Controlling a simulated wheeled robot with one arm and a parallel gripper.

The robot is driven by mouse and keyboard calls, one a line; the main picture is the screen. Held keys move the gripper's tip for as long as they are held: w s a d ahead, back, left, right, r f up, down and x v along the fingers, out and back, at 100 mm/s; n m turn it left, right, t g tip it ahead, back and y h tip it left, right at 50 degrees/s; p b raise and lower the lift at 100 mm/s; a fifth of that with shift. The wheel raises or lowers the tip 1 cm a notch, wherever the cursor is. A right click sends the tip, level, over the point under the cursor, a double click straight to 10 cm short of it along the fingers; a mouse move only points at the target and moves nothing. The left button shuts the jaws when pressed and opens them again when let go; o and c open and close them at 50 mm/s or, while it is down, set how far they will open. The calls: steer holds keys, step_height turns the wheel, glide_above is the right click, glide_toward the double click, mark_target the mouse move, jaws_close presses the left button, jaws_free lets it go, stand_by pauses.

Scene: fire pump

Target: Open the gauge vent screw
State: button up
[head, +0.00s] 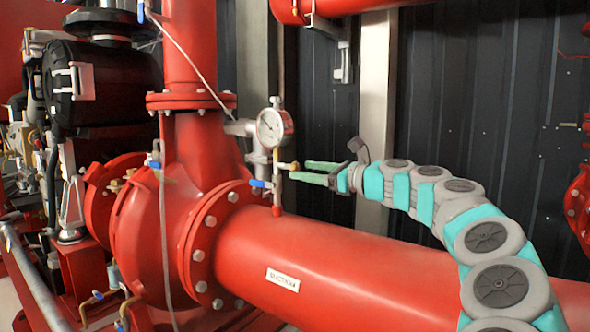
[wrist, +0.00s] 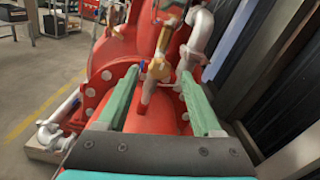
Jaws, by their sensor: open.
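The round pressure gauge (head: 270,127) stands on grey pipework above the red suction pipe, beside the pump casing. A small brass fitting (head: 289,166) sticks out to the right below the gauge; it looks like the vent screw, but its details are too small to be sure. In the wrist view a brass fitting (wrist: 158,68) shows between the far ends of my fingers. My gripper (head: 298,170) comes from the right with two green fingers, open, their tips close to the fitting. It also shows in the wrist view (wrist: 160,74). I cannot tell whether the fingers touch the fitting.
A blue-handled valve (head: 260,184) sits just below the gauge pipework. The thick red suction pipe (head: 340,262) runs under my arm. The red pump casing (head: 165,225) is to the left. A dark ribbed wall (head: 480,110) and a pale post (head: 376,100) stand behind.

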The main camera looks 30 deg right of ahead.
mark_target(298, 169)
steer(key=shift+x, duration=1.7)
jaws_close()
